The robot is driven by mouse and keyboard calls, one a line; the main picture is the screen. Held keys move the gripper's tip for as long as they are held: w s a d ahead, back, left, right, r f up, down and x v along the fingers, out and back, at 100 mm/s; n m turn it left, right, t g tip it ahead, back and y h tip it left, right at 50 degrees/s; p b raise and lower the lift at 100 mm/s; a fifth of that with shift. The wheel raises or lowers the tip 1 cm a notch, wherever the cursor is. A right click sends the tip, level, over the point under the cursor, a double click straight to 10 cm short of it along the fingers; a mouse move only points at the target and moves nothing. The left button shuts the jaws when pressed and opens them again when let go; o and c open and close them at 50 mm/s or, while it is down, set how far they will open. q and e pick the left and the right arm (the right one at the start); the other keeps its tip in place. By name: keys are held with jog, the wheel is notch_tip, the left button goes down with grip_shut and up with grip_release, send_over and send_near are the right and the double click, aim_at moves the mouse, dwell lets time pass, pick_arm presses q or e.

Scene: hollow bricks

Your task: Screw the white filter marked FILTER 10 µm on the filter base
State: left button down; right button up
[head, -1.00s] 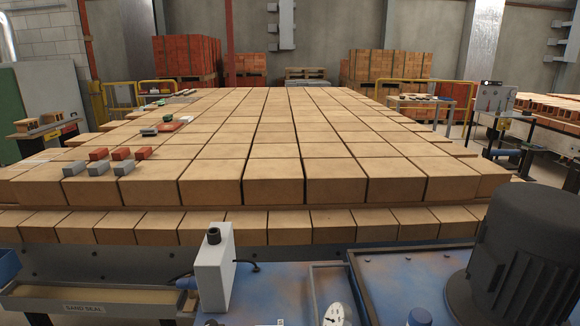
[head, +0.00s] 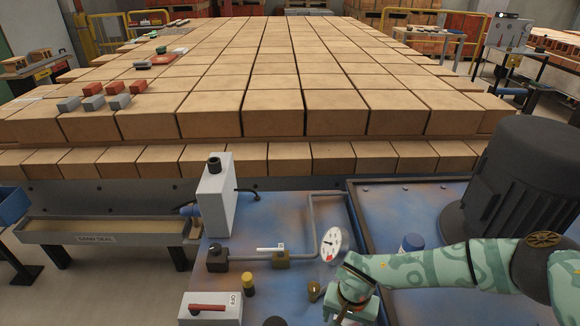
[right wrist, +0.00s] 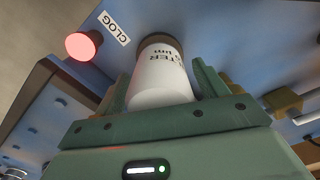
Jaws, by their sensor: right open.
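The white filter (right wrist: 160,78) shows in the right wrist view, with partly visible upside-down lettering ending in "µm". It stands between the two fingers of my right gripper (right wrist: 162,88), which is open around it. A dark ring (right wrist: 161,40) sits at its far end; I cannot tell whether this is the filter base or whether the filter is seated on it. In the head view my right gripper (head: 350,298) is at the front of the blue machine top, and the filter there is hidden or too small to make out. My left gripper is not in view.
A red lamp (right wrist: 83,45) beside a CLOG label (right wrist: 115,28) is near the filter. A dial gauge (head: 331,243), pipe (head: 316,225), white box (head: 215,195) and dark motor (head: 515,190) stand on the blue top. Rows of bricks (head: 275,125) fill the area behind.

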jog(key=n, duration=0.4)
jog(key=shift+f+n+b, duration=0.1)
jog(key=shift+n+b, duration=0.3)
jog(key=n+b, duration=0.1)
jog(key=n, duration=0.4)
jog(key=c, duration=1.1)
jog(key=shift+r+m+p, duration=0.25)
jog(key=shift+m+p, duration=0.25)
jog(key=shift+m, duration=0.3)
jog(key=shift+f+m, duration=0.15)
jog(key=shift+m, duration=0.55)
jog(key=shift+m+p, duration=0.65)
jog(key=shift+m, duration=0.75)
